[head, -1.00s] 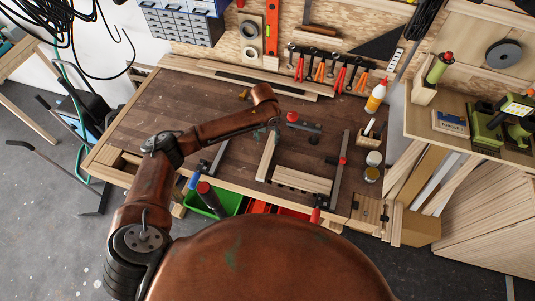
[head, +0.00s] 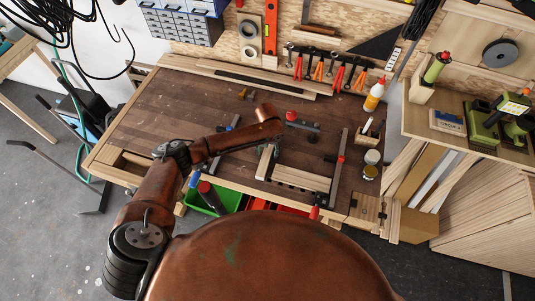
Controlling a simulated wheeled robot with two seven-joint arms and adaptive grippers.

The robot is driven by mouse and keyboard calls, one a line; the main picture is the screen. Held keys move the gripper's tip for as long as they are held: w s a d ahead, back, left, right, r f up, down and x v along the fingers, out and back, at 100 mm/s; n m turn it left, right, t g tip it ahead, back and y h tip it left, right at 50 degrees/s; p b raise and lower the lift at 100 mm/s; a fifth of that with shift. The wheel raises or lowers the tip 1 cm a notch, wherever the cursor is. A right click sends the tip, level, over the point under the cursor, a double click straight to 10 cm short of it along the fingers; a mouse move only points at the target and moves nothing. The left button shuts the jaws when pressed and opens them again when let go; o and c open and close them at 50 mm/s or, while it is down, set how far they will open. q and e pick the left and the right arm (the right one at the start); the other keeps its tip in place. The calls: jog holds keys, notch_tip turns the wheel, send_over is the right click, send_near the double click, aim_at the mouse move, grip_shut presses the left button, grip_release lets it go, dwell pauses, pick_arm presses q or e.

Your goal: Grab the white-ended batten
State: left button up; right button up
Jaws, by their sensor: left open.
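A short pale batten (head: 264,163) lies on the workbench, running away from the front edge. Its far end is partly hidden by my left gripper and wrist, and I cannot make out a white end on it. A wider slotted pale wooden piece (head: 302,178) lies just to its right. My left gripper (head: 276,147) points down at the batten's far end, small and mostly hidden under the wrist. It is open, and I cannot tell whether it touches the batten. My right gripper is not in view.
Bar clamps (head: 338,168) lie right of the wood, and another clamp (head: 222,143) lies to the left, close to my forearm. A red-topped item (head: 291,116) stands behind. A glue bottle (head: 375,95) and jars (head: 371,172) stand at right.

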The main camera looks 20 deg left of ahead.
pick_arm(q)
jog(key=shift+c, duration=0.3)
grip_shut()
jog(key=shift+r, duration=0.2)
